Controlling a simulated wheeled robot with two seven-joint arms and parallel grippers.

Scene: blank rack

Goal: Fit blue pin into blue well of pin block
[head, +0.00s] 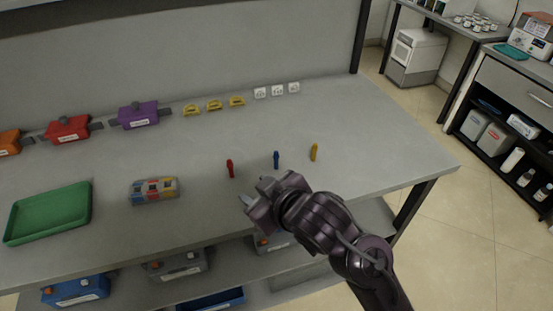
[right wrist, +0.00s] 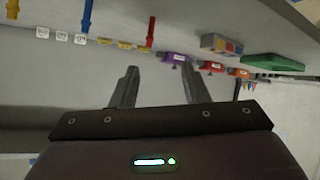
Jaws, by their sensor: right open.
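The blue pin (head: 276,159) stands upright on the grey table, between a red pin (head: 230,168) and a yellow pin (head: 313,152). The blue pin also shows at the top left of the right wrist view (right wrist: 87,15). The pin block (head: 153,190), with red, blue and yellow sections, sits on the table to the left of the pins; its wells are too small to make out. My right gripper (head: 254,193) is open and empty, near the front of the table, nearer than the red and blue pins and apart from them. My left gripper is out of view.
A green tray (head: 50,213) lies left of the pin block. Orange, red (head: 68,128) and purple (head: 138,115) containers, yellow pieces (head: 214,104) and white labelled blocks (head: 277,91) line the back. The table's right end is clear. Bins stand on the shelf below.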

